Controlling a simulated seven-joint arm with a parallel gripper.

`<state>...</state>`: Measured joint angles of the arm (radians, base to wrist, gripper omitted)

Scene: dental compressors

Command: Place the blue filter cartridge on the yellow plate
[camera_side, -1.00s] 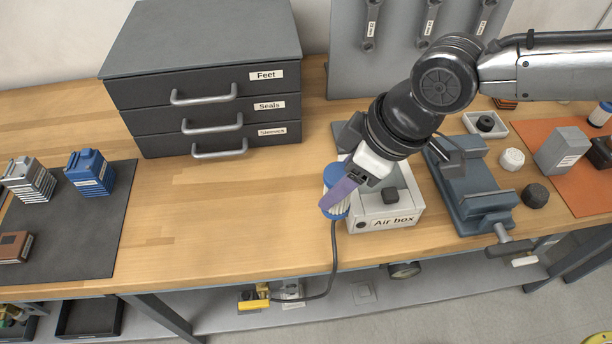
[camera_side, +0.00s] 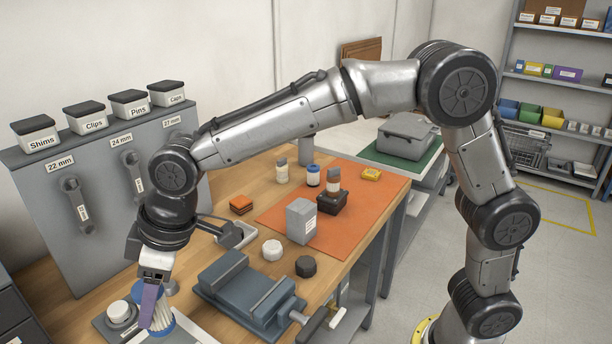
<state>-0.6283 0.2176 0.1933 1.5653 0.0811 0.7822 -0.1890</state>
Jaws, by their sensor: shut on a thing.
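My gripper (camera_side: 151,302) is at the lower left, pointing down, with a purple finger against a blue-capped filter cartridge with white pleats (camera_side: 165,319). It is shut on this cartridge, and the finger hides part of it. The cartridge is near the bottom edge of the view, by the light air box (camera_side: 197,337), which is mostly cut off. I cannot tell whether it touches anything beneath. A small flat yellow piece (camera_side: 371,174) lies at the far end of the orange mat; I cannot tell whether it is the yellow plate.
A blue-grey vise (camera_side: 240,287) stands right of my gripper. On the orange mat (camera_side: 358,212) are a grey block (camera_side: 301,221), a blue-and-white container (camera_side: 313,176) and a dark block (camera_side: 332,202). White (camera_side: 272,250) and black (camera_side: 306,266) knobs lie nearby. A grey tool panel (camera_side: 105,190) rises at left.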

